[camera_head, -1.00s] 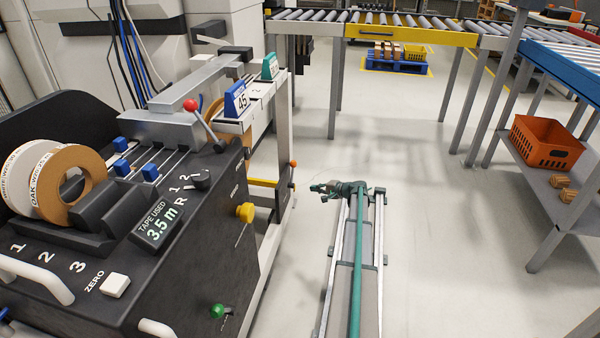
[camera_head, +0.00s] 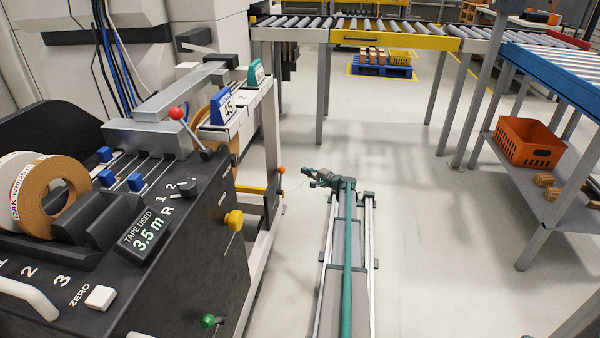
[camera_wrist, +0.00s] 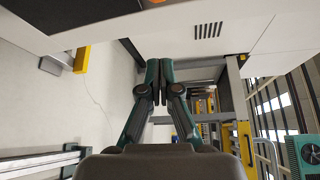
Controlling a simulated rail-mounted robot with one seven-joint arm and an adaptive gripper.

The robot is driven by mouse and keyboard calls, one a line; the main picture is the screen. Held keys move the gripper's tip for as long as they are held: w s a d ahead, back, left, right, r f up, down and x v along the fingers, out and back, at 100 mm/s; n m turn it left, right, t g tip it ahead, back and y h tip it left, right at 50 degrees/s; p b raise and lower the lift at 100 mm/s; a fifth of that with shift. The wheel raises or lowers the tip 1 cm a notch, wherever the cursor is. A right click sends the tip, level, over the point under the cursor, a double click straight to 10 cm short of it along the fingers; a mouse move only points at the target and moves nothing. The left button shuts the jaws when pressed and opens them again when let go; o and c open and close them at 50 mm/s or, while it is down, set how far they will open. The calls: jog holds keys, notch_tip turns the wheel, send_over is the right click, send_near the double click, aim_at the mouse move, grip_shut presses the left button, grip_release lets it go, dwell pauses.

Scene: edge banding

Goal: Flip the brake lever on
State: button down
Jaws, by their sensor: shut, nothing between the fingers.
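The black edge-banding machine (camera_head: 190,250) stands at the left in the head view. No lever there bears a readable brake label. A red-knobbed lever (camera_head: 177,114) tilts up from its top. A yellow knob (camera_head: 234,219) and a green knob (camera_head: 208,321) are on its side, and a small orange-red knob (camera_head: 281,170) is on the pale frame. In the wrist view my gripper (camera_wrist: 160,64) is shut and empty, its teal fingers together. My teal arm end shows small in the head view, right of the orange-red knob and apart from it.
A roller conveyor (camera_head: 395,37) crosses the back. At the right, a bench shelf (camera_head: 560,207) holds an orange crate (camera_head: 530,142) and small wooden pieces. A blue pallet (camera_head: 381,71) stands far back. The floor right of my arm is clear.

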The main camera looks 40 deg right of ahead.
aim_at(281, 180)
jog(key=w+f+b, duration=0.1)
jog(key=w+b, duration=0.1)
jog(key=w, duration=0.7)
jog(key=shift+s+a+r+b, duration=0.15)
jog(key=shift+s+a, duration=0.15)
jog(key=shift+a, duration=0.45)
jog(key=shift+s+a+r+b, duration=0.15)
jog(key=shift+s+a, duration=0.15)
jog(key=shift+a, duration=0.45)
jog(key=shift+s+a+r+b, duration=0.15)
jog(key=shift+s+a, duration=0.15)
jog(key=shift+a, duration=0.45)
jog(key=shift+s+d, duration=0.1)
